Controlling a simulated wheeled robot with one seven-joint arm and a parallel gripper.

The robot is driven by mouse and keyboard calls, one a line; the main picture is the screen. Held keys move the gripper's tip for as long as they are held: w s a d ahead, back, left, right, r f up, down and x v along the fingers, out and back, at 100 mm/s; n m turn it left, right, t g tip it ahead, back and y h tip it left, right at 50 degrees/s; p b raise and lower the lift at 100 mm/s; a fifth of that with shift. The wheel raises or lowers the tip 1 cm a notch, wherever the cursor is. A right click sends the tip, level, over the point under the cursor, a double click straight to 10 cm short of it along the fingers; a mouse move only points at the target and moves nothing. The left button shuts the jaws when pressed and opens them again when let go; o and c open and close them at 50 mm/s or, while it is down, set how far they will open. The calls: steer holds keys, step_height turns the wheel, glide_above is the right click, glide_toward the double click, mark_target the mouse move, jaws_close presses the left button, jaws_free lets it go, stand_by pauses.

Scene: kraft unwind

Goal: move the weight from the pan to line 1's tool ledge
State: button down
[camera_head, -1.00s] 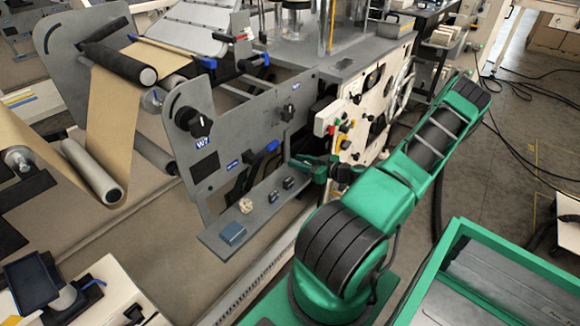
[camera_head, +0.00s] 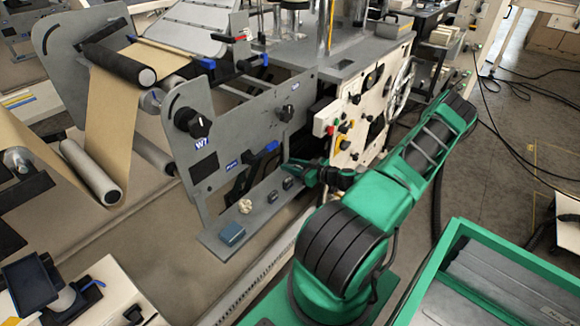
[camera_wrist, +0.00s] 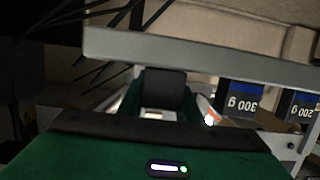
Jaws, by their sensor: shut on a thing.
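My gripper (camera_head: 300,173) is at the inner right end of the grey tool ledge (camera_head: 212,243), low over it in the head view. In the wrist view my gripper (camera_wrist: 160,112) is shut on a dark block (camera_wrist: 165,88), seemingly the weight; its label cannot be read. Whether the block touches the ledge cannot be told. Two small dark weights stand on the ledge, one nearer (camera_head: 273,196) and one closer to my gripper (camera_head: 288,183). The wrist view shows blocks marked 300 g (camera_wrist: 243,101) and 200 g (camera_wrist: 300,108), upside down. A dark square pan (camera_head: 30,284) at lower left looks empty.
A green-rimmed bin (camera_head: 520,262) is at lower right.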

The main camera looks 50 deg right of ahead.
steer(key=c, duration=1.3)
jaws_free()
steer(key=shift+f, duration=0.1)
steer(key=a+v, duration=0.1)
steer(key=v, duration=1.1)
steer(key=a+r+n+g+y, duration=0.2)
steer(key=a+r+g+y, duration=0.4)
steer(key=a+g, duration=0.5)
steer(key=shift+s+a+r+m+g+h, duration=0.65)
steer(key=shift+s+a+r+m+h, duration=0.7)
steer(key=shift+s+a+r, duration=1.9)
steer(key=shift+s+a+r+m+g+h, duration=0.8)
steer(key=shift+s+a+r+m, duration=0.85)
steer(key=shift+r, duration=3)
steer(key=shift+s+a+r+m+g+h, duration=0.55)
steer(key=shift+s+a+r+m+h, duration=1)
steer(key=shift+s+r, duration=1.9)
